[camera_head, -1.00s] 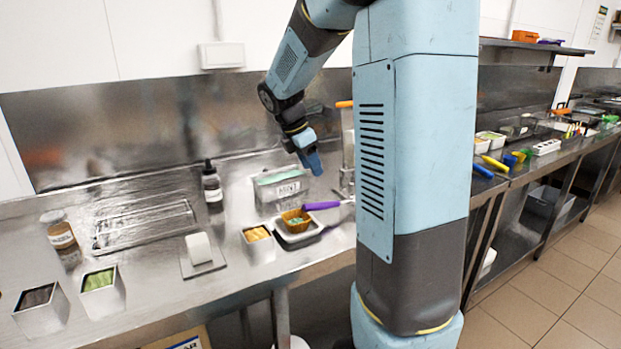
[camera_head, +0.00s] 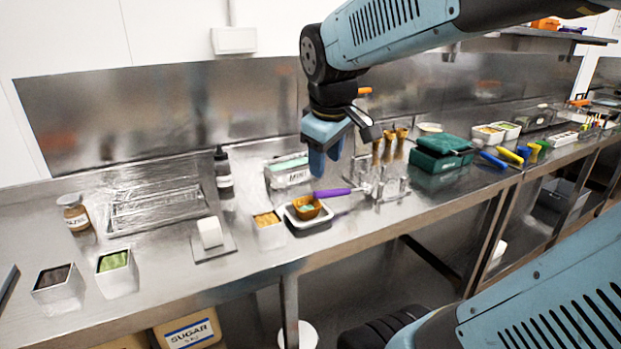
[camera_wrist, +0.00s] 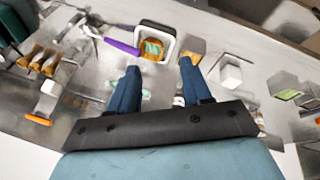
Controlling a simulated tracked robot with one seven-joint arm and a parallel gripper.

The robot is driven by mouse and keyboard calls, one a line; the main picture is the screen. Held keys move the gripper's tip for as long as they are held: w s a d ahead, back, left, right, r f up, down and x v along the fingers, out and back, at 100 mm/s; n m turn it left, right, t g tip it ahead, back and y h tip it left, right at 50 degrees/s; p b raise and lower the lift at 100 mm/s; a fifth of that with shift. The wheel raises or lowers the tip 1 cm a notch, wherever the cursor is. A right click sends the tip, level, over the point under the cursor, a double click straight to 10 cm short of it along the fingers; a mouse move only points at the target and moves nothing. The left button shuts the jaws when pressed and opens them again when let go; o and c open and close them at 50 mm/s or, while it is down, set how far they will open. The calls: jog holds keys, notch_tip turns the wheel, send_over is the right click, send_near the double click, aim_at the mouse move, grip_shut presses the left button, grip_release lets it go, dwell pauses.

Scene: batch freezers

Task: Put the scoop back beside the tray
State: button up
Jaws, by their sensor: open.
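The scoop (camera_head: 332,192) has a purple handle and lies on the steel counter by the right side of the white tray (camera_head: 292,221). Its handle end is close to the tray's rim; I cannot tell whether they touch. In the wrist view the scoop (camera_wrist: 122,46) points its metal head left, away from the tray (camera_wrist: 170,50). A brown waffle bowl (camera_head: 306,208) with mint-green contents sits in the tray. My gripper (camera_head: 325,160) is open and empty, above the counter near the scoop and tray. Its blue fingers show in the wrist view (camera_wrist: 159,66), apart from the scoop.
A mint tub (camera_head: 288,175) stands behind the tray. A container with orange contents (camera_head: 268,228) stands to its left. A metal stand with cones (camera_head: 389,148) and a green box (camera_head: 441,155) are to the right. The counter's front edge is close to the tray.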

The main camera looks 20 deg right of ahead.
jog(key=s+a+m+t+y, duration=0.1)
jog(key=s+a+m, duration=0.3)
jog(key=s, duration=0.3)
jog(key=shift+f+m+t+y, duration=0.3)
jog(key=shift+f+m, duration=0.15)
jog(key=shift+m, duration=0.25)
jog(key=shift+w, duration=0.1)
jog(key=shift+c, duration=0.6)
